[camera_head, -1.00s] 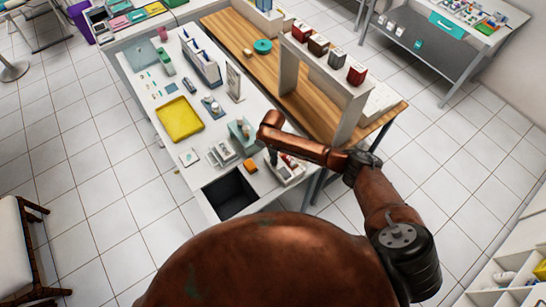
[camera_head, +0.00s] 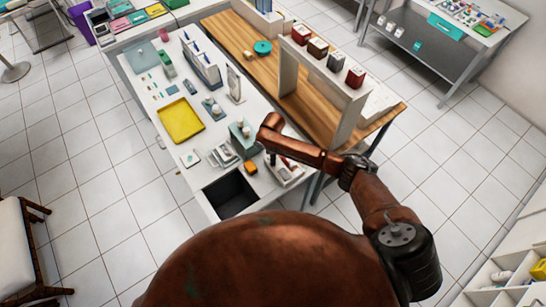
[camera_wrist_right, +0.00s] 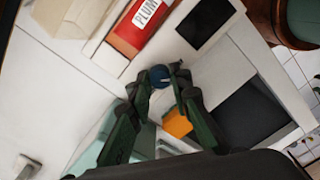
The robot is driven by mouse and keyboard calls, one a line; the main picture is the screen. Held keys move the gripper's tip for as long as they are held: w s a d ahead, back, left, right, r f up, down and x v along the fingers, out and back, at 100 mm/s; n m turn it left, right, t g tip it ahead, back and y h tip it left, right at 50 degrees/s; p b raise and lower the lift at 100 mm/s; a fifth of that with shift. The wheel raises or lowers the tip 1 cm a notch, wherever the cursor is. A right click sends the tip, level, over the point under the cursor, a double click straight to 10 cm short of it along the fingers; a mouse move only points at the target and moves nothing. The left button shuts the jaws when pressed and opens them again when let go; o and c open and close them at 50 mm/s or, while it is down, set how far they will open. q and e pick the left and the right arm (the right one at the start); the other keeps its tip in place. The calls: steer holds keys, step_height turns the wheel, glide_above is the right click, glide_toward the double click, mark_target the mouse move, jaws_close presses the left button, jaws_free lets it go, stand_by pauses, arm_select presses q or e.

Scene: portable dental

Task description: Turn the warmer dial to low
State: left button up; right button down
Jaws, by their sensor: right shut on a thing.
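The warmer (camera_head: 281,178) is a small white unit near the right edge of the white counter, partly hidden under my right arm in the head view. In the right wrist view, its dial (camera_wrist_right: 159,76) is a small dark blue knob with a light mark on top. My right gripper (camera_wrist_right: 168,78) has its dark green fingers closed around the dial, one fingertip on each side. In the head view, the right gripper (camera_head: 271,158) points down over the warmer. Any setting marks around the dial are too small to read. My left gripper is in neither view.
A red labelled piece (camera_wrist_right: 140,25) and a dark rectangular panel (camera_wrist_right: 207,22) lie close to the dial. An orange block (camera_wrist_right: 177,123) sits beside the fingers. A black basin (camera_head: 230,193) is set in the counter's front corner. A yellow tray (camera_head: 181,121) lies farther back.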

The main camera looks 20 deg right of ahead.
steer(key=m+p, duration=0.1)
steer(key=m, duration=0.1)
steer(key=m+p, duration=0.2)
steer(key=shift+r+m, duration=0.2)
steer(key=shift+m, duration=0.1)
steer(key=shift+f+m+p, duration=0.15)
steer(key=shift+m+p, duration=1.5)
steer(key=shift+m, duration=0.85)
steer(key=c, duration=1.8)
jaws_free()
steer(key=shift+o, duration=0.2)
step_height(320, 180, up, 12)
